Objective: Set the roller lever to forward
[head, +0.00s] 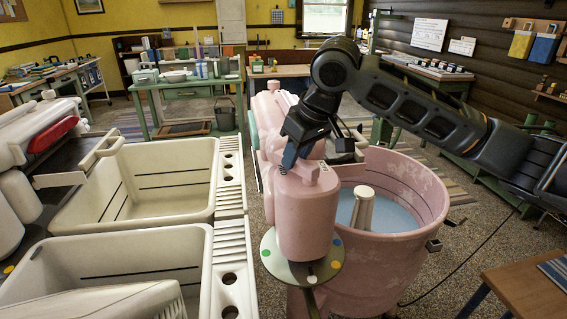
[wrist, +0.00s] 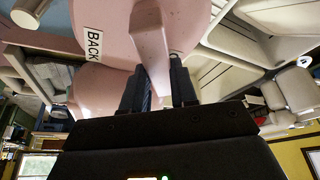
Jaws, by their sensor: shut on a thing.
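The pink wringer washer stands right of centre in the head view, with its tub (head: 420,180) holding bluish water and a pale agitator (head: 362,210). Its pink wringer head (head: 308,215) rises at the tub's left side. My gripper (head: 291,160) is at the top of this head. In the wrist view my gripper (wrist: 158,78) has its two dark fingers on either side of the pale pink roller lever (wrist: 150,38), shut on it. A white label reading BACK (wrist: 93,43) is on the pink housing beside the lever.
Cream double wash tubs (head: 130,195) stand close on the left. A round plate with coloured dots (head: 272,262) sits below the wringer head. A wooden table (head: 525,285) is at the lower right, and a green workbench (head: 185,85) is behind.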

